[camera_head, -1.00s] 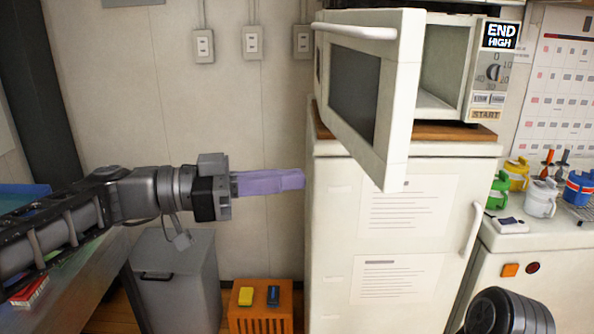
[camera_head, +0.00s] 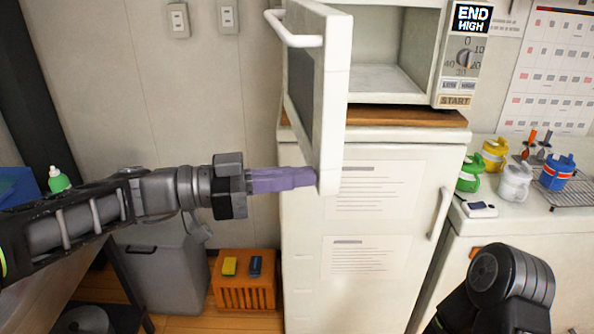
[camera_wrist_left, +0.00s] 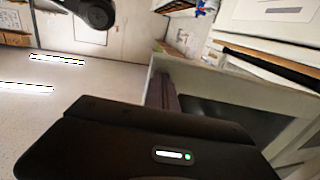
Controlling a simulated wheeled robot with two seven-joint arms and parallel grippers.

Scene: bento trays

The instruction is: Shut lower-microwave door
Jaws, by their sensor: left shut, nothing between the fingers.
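The microwave (camera_head: 446,60) stands on a wooden board on top of a white fridge-like cabinet, with its cavity empty where I can see it. Its door (camera_head: 336,100) is wide open and swung out towards me, with a white bar handle (camera_head: 294,30) at its top. My left gripper (camera_head: 312,177) has purple fingers, shut and empty, with the tips at the lower edge of the door. I cannot tell whether they touch it. In the left wrist view the fingers (camera_wrist_left: 163,92) lie close along the door (camera_wrist_left: 225,118). Of my right arm only a dark rounded part shows; its gripper is out of view.
The white cabinet (camera_head: 385,225) stands below, with a vertical handle (camera_head: 440,213). At right, a counter holds several coloured cups (camera_head: 515,180) and a wire rack (camera_head: 572,195). A grey bin (camera_head: 165,275) and an orange wooden crate (camera_head: 246,290) stand on the floor at left.

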